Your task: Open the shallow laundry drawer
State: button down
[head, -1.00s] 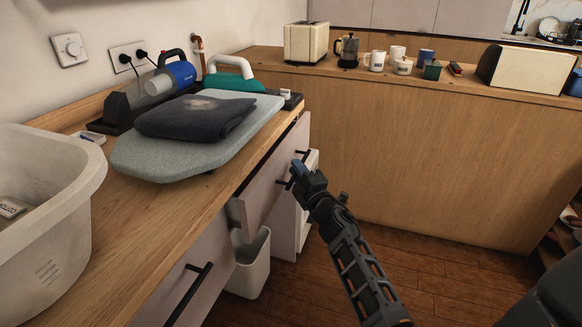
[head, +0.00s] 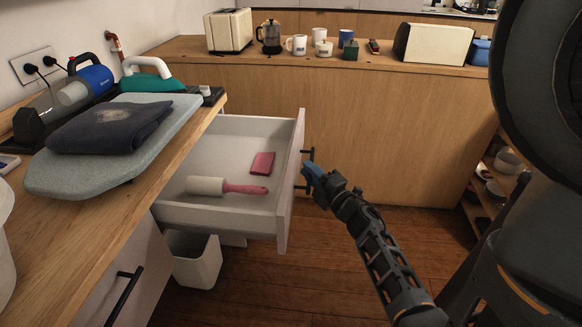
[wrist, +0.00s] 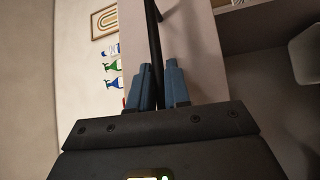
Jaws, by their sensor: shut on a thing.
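The shallow laundry drawer (head: 235,222) is pulled well out from under the wooden counter. Inside it lie a lint roller (head: 207,186) with a pink handle and a small pink item (head: 262,163). My gripper (head: 308,171) is at the drawer's front, at its dark bar handle (head: 307,154). In the wrist view, the blue fingertips (wrist: 159,88) stand on both sides of the black handle bar (wrist: 153,45) and are shut on it. The far end of the handle is partly hidden by the drawer front in the head view.
An ironing board (head: 60,172) with a folded dark cloth (head: 108,127) lies on the counter. A white bin (head: 195,262) stands on the floor below the drawer. Another drawer handle (head: 124,298) is at lower left. Wooden floor (head: 345,235) is clear right of the drawer.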

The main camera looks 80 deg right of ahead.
jog(key=shift+s+d+f, duration=0.1)
jog(key=shift+s, duration=1.15)
jog(key=c, duration=1.2)
grip_release()
jog(key=b+v, duration=0.1)
jog(key=v, duration=0.6)
jog(key=shift+s+a, duration=0.3)
